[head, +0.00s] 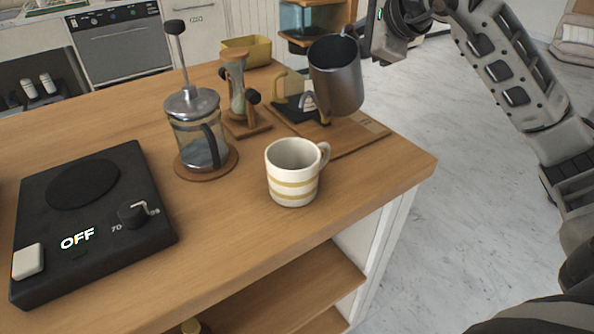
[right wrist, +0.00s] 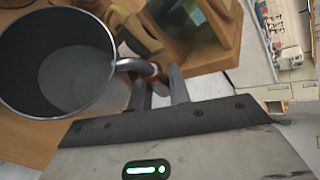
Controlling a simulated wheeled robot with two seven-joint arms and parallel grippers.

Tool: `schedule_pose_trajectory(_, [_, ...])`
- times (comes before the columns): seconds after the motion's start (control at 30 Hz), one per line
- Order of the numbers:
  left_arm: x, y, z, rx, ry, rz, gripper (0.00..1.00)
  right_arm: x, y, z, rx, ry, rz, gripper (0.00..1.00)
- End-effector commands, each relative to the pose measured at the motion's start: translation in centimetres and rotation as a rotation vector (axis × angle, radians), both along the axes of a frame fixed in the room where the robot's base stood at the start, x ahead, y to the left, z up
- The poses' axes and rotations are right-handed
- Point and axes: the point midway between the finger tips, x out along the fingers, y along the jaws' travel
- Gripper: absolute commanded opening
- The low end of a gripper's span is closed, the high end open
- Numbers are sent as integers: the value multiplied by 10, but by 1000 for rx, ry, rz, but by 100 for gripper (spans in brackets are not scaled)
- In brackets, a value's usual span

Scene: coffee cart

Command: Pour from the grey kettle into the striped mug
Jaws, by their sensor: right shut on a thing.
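The grey kettle (head: 337,82), a dark metal jug, is held up above the wooden board at the back right of the counter. It looks close to upright. My right gripper (head: 354,36) is shut on its handle. In the right wrist view the kettle (right wrist: 98,100) has its open top toward the camera, and my gripper's fingers (right wrist: 162,86) close on the handle. The striped mug (head: 292,186), cream with yellow bands, stands upright on the counter, in front of and lower left of the kettle. My left gripper is out of view.
A French press (head: 199,135) stands on a round coaster left of the mug. Behind are an hourglass-like stand (head: 238,90), a yellow bin (head: 248,50) and a wooden board (head: 362,136). A black hot plate (head: 95,225) reading OFF lies at left. The counter's right edge is near the mug.

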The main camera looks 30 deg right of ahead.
Motion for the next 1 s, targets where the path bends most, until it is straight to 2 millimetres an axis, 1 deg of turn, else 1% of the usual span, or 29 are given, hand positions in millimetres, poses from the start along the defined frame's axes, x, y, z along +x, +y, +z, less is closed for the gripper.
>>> schedule_pose_trajectory(0.03, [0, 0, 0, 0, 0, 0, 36, 0, 0, 3, -4, -8, -1, 0])
schedule_pose_trajectory(0.47, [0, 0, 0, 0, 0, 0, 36, 0, 0, 3, -6, -8, -1, 0])
schedule_pose_trajectory(0.73, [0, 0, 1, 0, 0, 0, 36, -1, 2, 11, -41, -29, -1, 0])
schedule_pose_trajectory(1.0, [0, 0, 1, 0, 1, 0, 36, -1, 2, 11, -43, -31, -1, 0])
